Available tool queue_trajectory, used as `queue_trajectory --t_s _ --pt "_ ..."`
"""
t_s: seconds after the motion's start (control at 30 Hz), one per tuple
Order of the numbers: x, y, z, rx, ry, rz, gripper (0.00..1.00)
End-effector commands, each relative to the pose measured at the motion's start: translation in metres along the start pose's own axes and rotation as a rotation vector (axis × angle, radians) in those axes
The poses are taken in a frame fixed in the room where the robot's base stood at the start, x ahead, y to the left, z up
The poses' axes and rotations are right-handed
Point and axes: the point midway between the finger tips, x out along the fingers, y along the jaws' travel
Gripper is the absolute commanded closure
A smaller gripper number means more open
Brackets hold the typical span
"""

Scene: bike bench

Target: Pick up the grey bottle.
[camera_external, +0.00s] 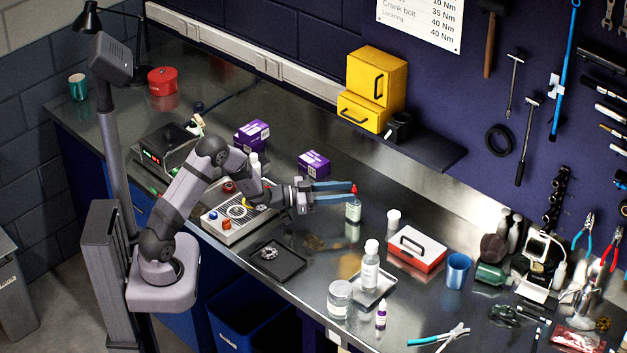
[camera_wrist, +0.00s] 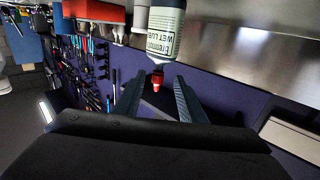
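The grey bottle (camera_external: 353,210), with a grey-green body, pale label and red tip, stands upright on the bench. In the wrist view the bottle (camera_wrist: 161,35) appears upside down, its label reading "WET LUBE" and its red tip (camera_wrist: 157,79) pointing at me. My gripper (camera_external: 345,190) reaches in level from the left, its fingers by the bottle's upper end. In the wrist view my gripper (camera_wrist: 158,82) is open, one finger on each side of the red tip, with gaps showing. The bottle's body lies beyond the fingertips.
A white tub (camera_external: 393,219) and a red case (camera_external: 416,248) stand right of the bottle. A clear bottle (camera_external: 370,270) is in front, on a tray. A purple box (camera_external: 313,163) stands behind my gripper. Bare bench lies left of the grey bottle.

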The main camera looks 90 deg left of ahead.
Motion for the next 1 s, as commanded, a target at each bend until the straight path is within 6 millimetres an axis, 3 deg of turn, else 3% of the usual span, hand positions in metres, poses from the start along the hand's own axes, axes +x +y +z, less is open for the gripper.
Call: queue_trajectory --t_s 0.23,0.73,1.0 --pt "0.002 -0.001 0.003 -0.011 0.003 0.014 0.63" --pt "0.025 0.001 0.002 -0.01 0.002 0.013 0.63" --pt "0.055 0.005 -0.001 -0.011 0.002 0.014 0.63"
